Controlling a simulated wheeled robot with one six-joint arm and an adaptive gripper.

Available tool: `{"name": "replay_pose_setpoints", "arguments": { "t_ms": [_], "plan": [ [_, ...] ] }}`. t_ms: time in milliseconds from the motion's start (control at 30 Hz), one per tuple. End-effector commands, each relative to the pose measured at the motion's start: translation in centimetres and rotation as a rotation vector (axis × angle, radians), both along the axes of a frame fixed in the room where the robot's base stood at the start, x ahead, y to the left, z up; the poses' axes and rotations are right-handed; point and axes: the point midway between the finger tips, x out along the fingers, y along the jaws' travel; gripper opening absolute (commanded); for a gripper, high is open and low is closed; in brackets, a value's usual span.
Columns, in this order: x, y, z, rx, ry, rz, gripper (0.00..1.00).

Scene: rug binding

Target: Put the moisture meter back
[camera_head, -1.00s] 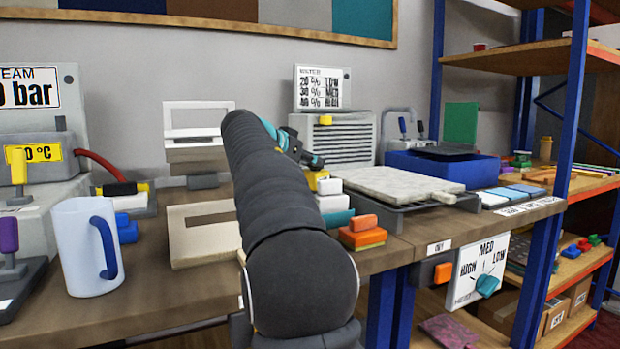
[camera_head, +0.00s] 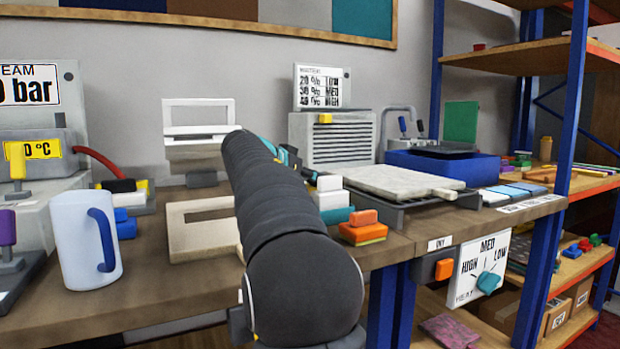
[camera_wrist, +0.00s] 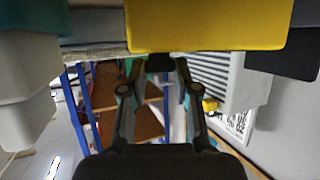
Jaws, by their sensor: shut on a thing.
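My gripper (camera_wrist: 158,78) shows in the wrist view, its two fingers closed in on a small dark piece (camera_wrist: 160,62) at the lower edge of a large yellow block (camera_wrist: 205,25). I take this yellow and dark thing to be the moisture meter. In the head view my arm hides the gripper and most of what it holds. A sign with 20, 30 and 40 % lines (camera_head: 320,88) stands at the back, above a grey louvred box (camera_head: 335,140). I cannot tell whether the held thing touches the bench.
White blocks (camera_head: 329,190) and an orange block (camera_head: 363,232) lie just right of my arm. A grey slab (camera_head: 400,182) rests on a dark rack farther right. A mug (camera_head: 85,245) and a flat beige frame (camera_head: 195,245) are on the left. Blue shelf posts (camera_head: 570,120) stand at right.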

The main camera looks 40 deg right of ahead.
Motion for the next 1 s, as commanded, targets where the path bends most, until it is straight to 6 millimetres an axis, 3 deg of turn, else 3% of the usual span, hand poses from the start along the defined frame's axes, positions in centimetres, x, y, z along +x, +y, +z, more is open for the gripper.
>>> {"name": "replay_pose_setpoints", "arguments": {
  "t_ms": [300, 333, 400, 433, 767, 967, 1000],
  "plan": [
    [0.0, 0.0, -0.4, -0.001, -0.001, 0.0, 0.0],
    [0.0, 0.0, -0.5, 0.0, 0.0, 0.0, 0.35],
    [0.0, 0.0, -0.5, 0.0, 0.0, 0.0, 0.53],
    [0.0, 0.0, -0.5, 0.0, 0.0, 0.0, 0.55],
    [0.0, 0.0, -0.3, 0.0, 0.0, 0.0, 0.55],
    [0.0, 0.0, 1.4, 0.0, 0.0, 0.0, 0.55],
    [0.0, 0.9, 1.2, 0.0, -0.001, 0.003, 0.55]
  ]
}}
